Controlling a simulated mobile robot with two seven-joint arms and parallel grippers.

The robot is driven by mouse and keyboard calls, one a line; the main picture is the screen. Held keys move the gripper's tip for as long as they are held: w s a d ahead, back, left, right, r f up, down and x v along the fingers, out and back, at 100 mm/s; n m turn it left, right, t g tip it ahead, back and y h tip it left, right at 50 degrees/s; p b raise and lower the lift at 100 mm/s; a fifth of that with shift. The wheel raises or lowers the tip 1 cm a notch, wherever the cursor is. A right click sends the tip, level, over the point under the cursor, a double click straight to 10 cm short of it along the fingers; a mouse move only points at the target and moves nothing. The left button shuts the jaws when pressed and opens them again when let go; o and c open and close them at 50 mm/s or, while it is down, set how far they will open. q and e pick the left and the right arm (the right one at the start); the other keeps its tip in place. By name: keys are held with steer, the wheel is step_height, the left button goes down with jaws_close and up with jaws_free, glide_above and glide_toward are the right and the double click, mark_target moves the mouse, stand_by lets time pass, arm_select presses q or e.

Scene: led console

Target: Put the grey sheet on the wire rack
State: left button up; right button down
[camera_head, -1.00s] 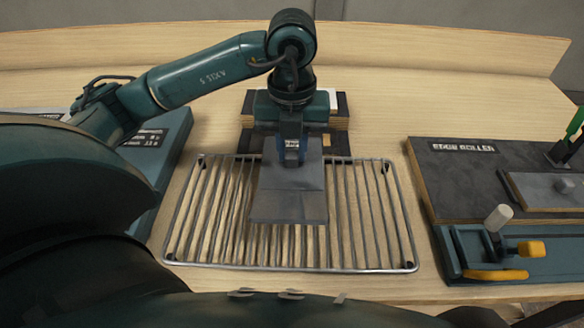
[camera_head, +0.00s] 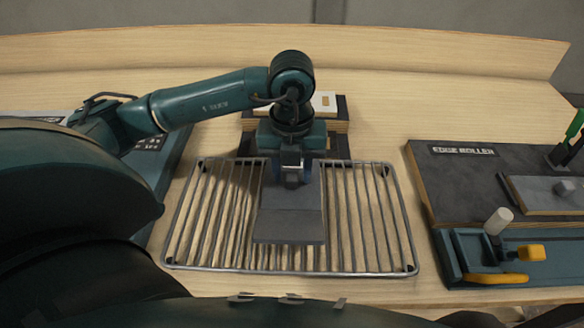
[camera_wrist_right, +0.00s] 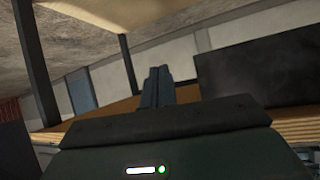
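The grey sheet (camera_head: 290,222) is a flat dark grey piece over the middle of the wire rack (camera_head: 375,218) in the head view. It lies on the bars or just above them; I cannot tell which. My left gripper (camera_head: 292,178) points down at the sheet's far edge and is shut on it. The gripper and arm hide part of that edge. My right gripper (camera_wrist_right: 157,86) shows only in the right wrist view, its fingers together with nothing between them, away from the sheet and rack.
A board labelled edge roller (camera_head: 465,175) stands at the right, with a blue fixture (camera_head: 500,255) with yellow parts in front. A dark stand (camera_head: 338,140) is behind the rack. A teal panel (camera_head: 165,165) lies at the left, partly behind my arm. Bare tabletop shows behind the edge roller.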

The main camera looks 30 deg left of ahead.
mark_target(292, 173)
arm_select(q)
steer(key=shift+o, duration=0.3)
step_height(292, 173, up, 12)
steer(key=p, duration=0.1)
steer(key=shift+r, duration=0.15)
stand_by(0.3)
stand_by(0.4)
